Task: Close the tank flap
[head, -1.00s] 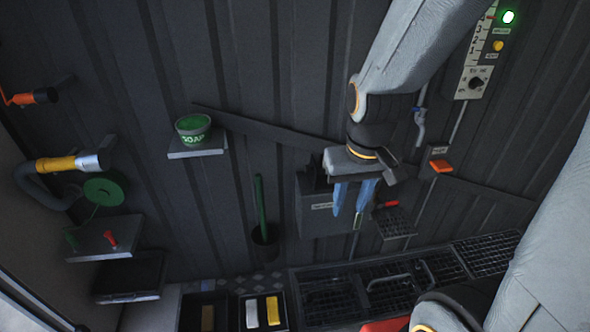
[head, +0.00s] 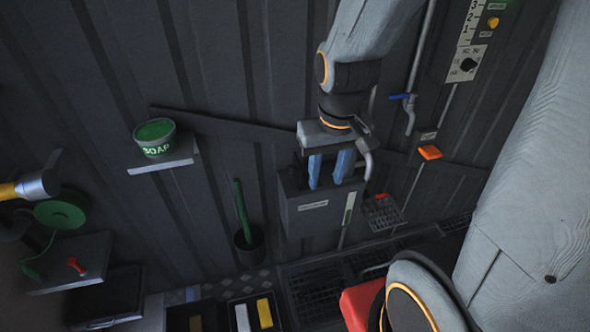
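A grey box (head: 300,222) with a small label and a pale upright strip hangs on the wall in the middle of the head view; it looks like the tank. My gripper (head: 326,184) points down at its upper part, with two blue fingers apart and nothing between them. The fingers overlap the box's top in the picture; I cannot tell whether they touch it. Dark parts show at the top of the box behind my gripper. I cannot make out the flap or its angle, as my gripper covers much of that area.
A green soap tub (head: 155,140) stands on a shelf to the left. A green-handled tool stands in a dark cup (head: 248,246). A pipe with a blue handle (head: 403,97) and an orange switch (head: 430,152) are to the right. A red object (head: 360,303) is below.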

